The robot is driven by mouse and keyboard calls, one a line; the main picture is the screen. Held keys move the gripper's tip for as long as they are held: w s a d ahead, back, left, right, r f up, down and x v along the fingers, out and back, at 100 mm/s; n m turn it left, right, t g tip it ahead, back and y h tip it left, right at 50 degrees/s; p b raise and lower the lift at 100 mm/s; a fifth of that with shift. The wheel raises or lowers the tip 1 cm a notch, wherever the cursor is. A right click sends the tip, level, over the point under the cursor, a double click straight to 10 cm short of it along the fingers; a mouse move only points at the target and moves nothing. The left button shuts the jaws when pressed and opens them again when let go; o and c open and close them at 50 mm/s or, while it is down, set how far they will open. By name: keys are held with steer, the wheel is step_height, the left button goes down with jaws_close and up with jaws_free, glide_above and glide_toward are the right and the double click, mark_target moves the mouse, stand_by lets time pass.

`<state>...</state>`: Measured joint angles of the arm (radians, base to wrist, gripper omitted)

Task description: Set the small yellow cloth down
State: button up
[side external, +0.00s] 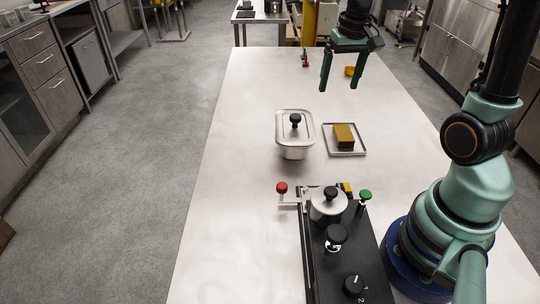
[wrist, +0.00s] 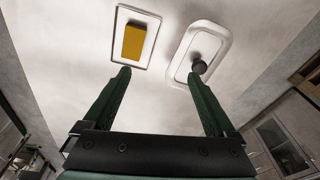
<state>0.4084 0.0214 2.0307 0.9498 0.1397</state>
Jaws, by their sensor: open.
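A small yellow block-like piece (side external: 344,134), which looks like the folded cloth, lies on a shallow metal tray (side external: 361,152) on the table. It also shows in the wrist view (wrist: 134,41), lying inside the rim of the tray (wrist: 121,22). My gripper (side external: 338,89) is open with nothing between its fingers. It hangs in the air above the table, beyond the tray in the side view. In the wrist view, the open fingers (wrist: 160,76) point towards the tray and the lidded pan, apart from both. The cloth's underside is hidden.
A lidded metal pan (side external: 294,141) stands left of the tray. A black unit (side external: 318,262) with a lidded pot (side external: 328,205), knobs and red and green handles stands nearer. Small yellow (side external: 349,72) and red-green (side external: 305,58) items lie farther off. The table's left side is clear.

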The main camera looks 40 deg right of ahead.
steer(key=s+a+r+n+t, duration=0.2)
steer(key=s+a+r+n, duration=0.1)
steer(key=a, duration=0.4)
steer(key=s+a+r+n+t, duration=0.2)
steer(key=s+a+r+n, duration=0.1)
steer(key=a, duration=0.5)
steer(key=shift+y, duration=0.3)
steer(key=shift+s, duration=0.1)
